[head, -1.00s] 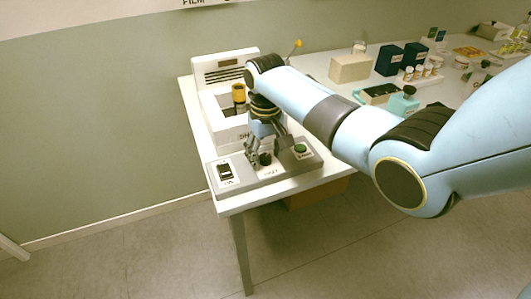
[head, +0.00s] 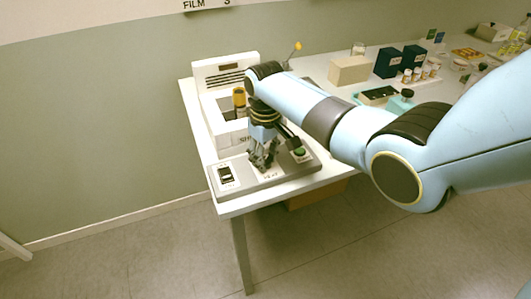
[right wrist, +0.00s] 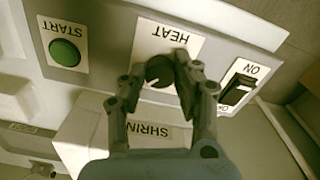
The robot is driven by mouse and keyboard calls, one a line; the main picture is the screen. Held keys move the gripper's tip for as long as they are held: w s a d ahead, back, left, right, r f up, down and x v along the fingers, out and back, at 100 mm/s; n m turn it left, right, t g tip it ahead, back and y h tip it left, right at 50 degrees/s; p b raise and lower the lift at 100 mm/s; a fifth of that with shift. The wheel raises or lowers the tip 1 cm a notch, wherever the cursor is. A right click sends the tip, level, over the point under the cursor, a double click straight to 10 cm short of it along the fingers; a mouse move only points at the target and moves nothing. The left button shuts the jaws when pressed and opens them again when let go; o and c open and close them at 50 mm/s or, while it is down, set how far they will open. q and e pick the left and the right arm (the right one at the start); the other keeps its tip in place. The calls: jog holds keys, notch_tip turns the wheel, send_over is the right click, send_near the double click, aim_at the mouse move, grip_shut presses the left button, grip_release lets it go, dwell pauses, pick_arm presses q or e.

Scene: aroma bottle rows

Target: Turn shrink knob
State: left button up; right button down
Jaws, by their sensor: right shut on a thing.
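The dark round heat knob (right wrist: 157,71) sits on a white label marked HEAT (right wrist: 165,42) on the grey control panel (right wrist: 100,20). My right gripper (right wrist: 160,74) reaches down over the panel and is shut on the knob, with a finger on either side. In the head view my right gripper (head: 263,162) stands at the middle of the panel's front, and its fingers mostly hide the knob. The white shrink machine (head: 225,135) stands just behind the panel. My left gripper is not in view.
A green START button (right wrist: 65,52) and a black ON switch (right wrist: 238,90) flank the knob. A yellow-topped bottle (head: 239,97) stands in the machine. Boxes (head: 349,70) and small jars stand farther back on the white table. The table's front edge is close.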

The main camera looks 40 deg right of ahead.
jog(key=n+p, duration=0.2)
jog(key=n, duration=0.1)
jog(key=shift+r+n, duration=0.1)
jog(key=shift+n, duration=0.2)
jog(key=shift+n+p, duration=0.55)
jog(key=shift+n, duration=1.25)
jog(key=c, duration=1)
grip_release()
notch_tip(320, 180, up, 12)
jog(key=shift+f, duration=0.1)
